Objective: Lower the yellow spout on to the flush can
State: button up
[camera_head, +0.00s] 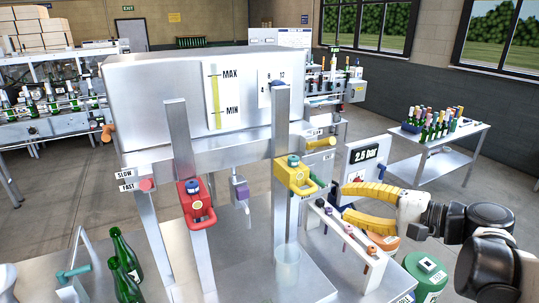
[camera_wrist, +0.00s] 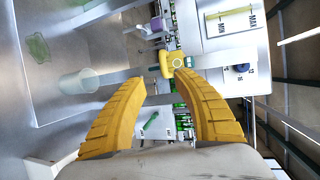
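The yellow spout (camera_head: 296,174) is a block with a looped handle on the right-hand metal post of the filling stand. The flush can (camera_head: 287,266) is a clear, pale cup standing on the bench below it, with a clear gap between them. My gripper (camera_head: 344,202) is open and empty, to the right of the yellow spout and apart from it. In the wrist view the yellow spout (camera_wrist: 173,64) shows beyond and between the tips of my open gripper (camera_wrist: 160,80). The can (camera_wrist: 78,84) stands off to the left there.
A red spout (camera_head: 197,204) hangs on the left post. A sloping rack (camera_head: 335,222) with several handled tools stands right of the can, near my gripper. A green canister (camera_head: 426,272) is at the front right. Green bottles (camera_head: 125,262) stand at the front left.

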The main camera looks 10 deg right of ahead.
aim_at(311, 192)
jog(key=x, duration=0.7)
jog(key=b+x, duration=0.1)
jog(key=x, duration=0.2)
jog(key=shift+w+a+r, duration=0.2)
jog(key=shift+w+r, duration=0.05)
jog(key=shift+w, duration=0.2)
grip_shut()
